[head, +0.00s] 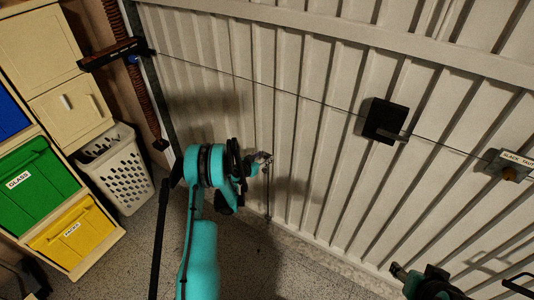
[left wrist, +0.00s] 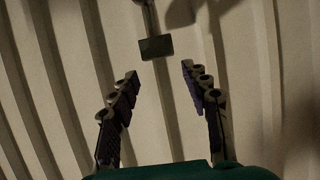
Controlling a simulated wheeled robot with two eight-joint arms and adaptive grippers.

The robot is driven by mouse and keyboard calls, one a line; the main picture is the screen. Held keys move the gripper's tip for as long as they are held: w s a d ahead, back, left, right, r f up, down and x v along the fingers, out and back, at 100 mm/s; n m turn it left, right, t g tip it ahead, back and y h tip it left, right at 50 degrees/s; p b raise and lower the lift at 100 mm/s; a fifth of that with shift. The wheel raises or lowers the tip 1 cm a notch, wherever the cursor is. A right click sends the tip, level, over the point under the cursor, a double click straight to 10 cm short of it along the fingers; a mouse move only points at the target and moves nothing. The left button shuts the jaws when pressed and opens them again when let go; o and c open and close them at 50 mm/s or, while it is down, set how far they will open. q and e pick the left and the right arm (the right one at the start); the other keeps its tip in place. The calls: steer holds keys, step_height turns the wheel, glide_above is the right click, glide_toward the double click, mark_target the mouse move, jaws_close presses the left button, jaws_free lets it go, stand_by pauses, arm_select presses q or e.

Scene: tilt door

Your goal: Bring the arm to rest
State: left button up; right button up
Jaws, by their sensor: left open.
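The pale ribbed tilt door (head: 320,120) fills most of the head view. My left arm, teal, reaches up from the bottom, and its gripper (head: 263,160) is in front of the door's lower left part. In the left wrist view the left gripper (left wrist: 161,72) has its two fingers spread apart with nothing between them. A small dark rectangular piece (left wrist: 156,47) on a short stem shows just beyond the fingertips, apart from them. My right gripper (head: 399,271) shows at the bottom right, low before the door; its jaws are too small to read.
A thin cable runs across the door past a black box (head: 384,121) to a labelled bracket (head: 511,163). A white basket (head: 118,170) and bins, green (head: 38,190) and yellow (head: 75,233), stand at the left. A thin rod (head: 268,200) hangs below the left gripper.

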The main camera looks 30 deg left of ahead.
arm_select(q)
steer(key=s+d+r+g, duration=0.2)
steer(key=s+d+r, duration=0.3)
steer(key=d+r, duration=0.45)
steer(key=s+d+r+g, duration=0.1)
steer(key=s+d+r, duration=0.45)
steer(key=r, duration=0.65)
steer(key=s+d+r+g, duration=0.1)
steer(key=s+d, duration=0.1)
steer(key=s, duration=0.7)
steer(key=s+d+r+g, duration=0.1)
steer(key=s+d, duration=0.2)
steer(key=s, duration=0.6)
steer(key=s+d+n+g+y, duration=0.1)
steer(key=s+d, duration=0.1)
steer(key=s, duration=0.7)
steer(key=shift+s+d+r, duration=0.3)
steer(key=shift+d+r, duration=0.05)
steer(key=shift+r, duration=0.05)
